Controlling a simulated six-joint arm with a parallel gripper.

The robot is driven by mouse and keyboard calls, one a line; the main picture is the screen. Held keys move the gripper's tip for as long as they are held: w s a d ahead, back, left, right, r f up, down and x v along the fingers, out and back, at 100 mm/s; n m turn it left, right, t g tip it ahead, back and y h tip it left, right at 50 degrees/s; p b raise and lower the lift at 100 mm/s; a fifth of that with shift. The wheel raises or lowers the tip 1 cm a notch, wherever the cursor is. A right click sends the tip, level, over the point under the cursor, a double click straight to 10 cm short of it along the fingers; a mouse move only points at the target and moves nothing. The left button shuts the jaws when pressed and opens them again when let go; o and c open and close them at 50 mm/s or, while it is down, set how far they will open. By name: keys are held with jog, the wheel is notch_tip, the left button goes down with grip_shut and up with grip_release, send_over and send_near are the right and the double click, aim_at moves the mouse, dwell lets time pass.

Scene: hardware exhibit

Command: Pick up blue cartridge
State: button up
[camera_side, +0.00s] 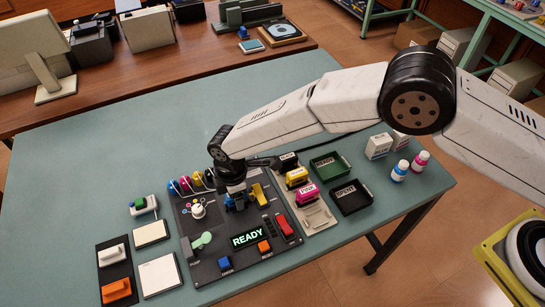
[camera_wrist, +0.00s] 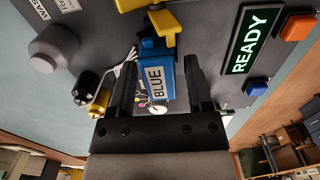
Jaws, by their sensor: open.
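The blue cartridge (camera_wrist: 157,80), labelled BLUE, stands between the two black fingers of my gripper (camera_wrist: 157,85) in the wrist view. The fingers are open on either side of it, with a gap visible at its sides. In the side view the cartridge (camera_side: 233,203) shows as a small blue shape under my gripper (camera_side: 236,190), on the dark device panel (camera_side: 215,255). It is partly hidden there by the gripper. A yellow clamp-like part (camera_wrist: 162,22) is at the cartridge's far end in the wrist view.
A lit READY display (camera_side: 248,235), a blue button (camera_side: 225,263), an orange button (camera_side: 264,247) and a red switch (camera_side: 286,228) are on the panel. A rack with yellow (camera_side: 297,177) and pink (camera_side: 307,194) cartridges stands to the right, beside green (camera_side: 329,164) and black (camera_side: 351,196) trays.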

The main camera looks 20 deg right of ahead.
grip_shut()
jog(key=shift+r, duration=0.15)
jog(key=shift+r, duration=3.1)
